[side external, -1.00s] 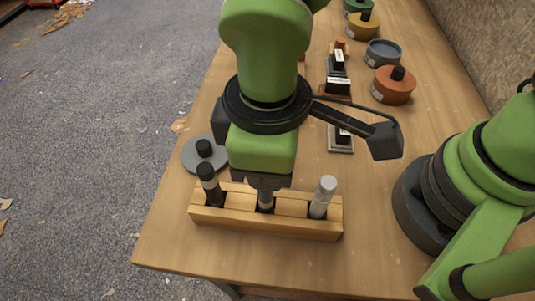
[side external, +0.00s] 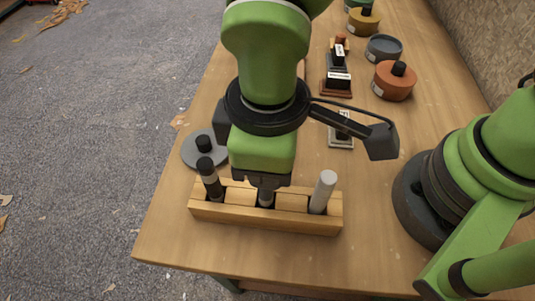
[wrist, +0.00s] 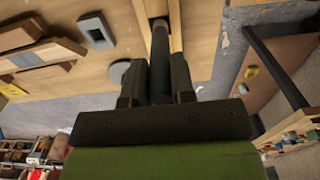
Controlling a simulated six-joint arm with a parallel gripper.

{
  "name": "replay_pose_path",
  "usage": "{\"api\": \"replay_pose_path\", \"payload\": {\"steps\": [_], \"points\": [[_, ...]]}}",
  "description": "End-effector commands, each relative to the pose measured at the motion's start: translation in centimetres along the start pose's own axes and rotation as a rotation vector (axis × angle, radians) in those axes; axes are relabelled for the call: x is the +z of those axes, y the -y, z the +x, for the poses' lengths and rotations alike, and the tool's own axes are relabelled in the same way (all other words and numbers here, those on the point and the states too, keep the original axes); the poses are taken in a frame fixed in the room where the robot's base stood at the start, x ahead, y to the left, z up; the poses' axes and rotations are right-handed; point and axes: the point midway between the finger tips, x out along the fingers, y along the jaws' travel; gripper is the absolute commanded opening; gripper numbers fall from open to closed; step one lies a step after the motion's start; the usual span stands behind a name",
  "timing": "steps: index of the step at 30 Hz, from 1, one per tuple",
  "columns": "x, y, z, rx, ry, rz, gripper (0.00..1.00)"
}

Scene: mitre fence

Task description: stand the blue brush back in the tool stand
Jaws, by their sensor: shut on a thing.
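The wooden tool stand (side external: 265,222) lies near the front of the table, with three openings. My gripper (side external: 267,188) points down over its middle opening. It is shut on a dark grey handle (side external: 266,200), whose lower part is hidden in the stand. In the wrist view the handle (wrist: 160,55) runs between my fingers (wrist: 155,85) to the stand (wrist: 176,22). A black tool (side external: 209,178) leans in the left opening and a light grey tool (side external: 322,192) in the right one. No blue shows on the held handle, and its brush end is hidden.
A grey disc with a black knob (side external: 204,150) is close behind the stand's left end. Small labelled blocks (side external: 337,85) and round knobbed pots (side external: 394,82) stand farther back. The table in front of the stand is clear.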

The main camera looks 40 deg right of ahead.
Motion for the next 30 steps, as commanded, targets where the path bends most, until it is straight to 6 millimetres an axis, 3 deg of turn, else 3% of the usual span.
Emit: {"api": "replay_pose_path", "payload": {"steps": [30], "points": [[0.0, 0.0, 1.2, 0.000, 0.000, -0.001, 0.00]]}}
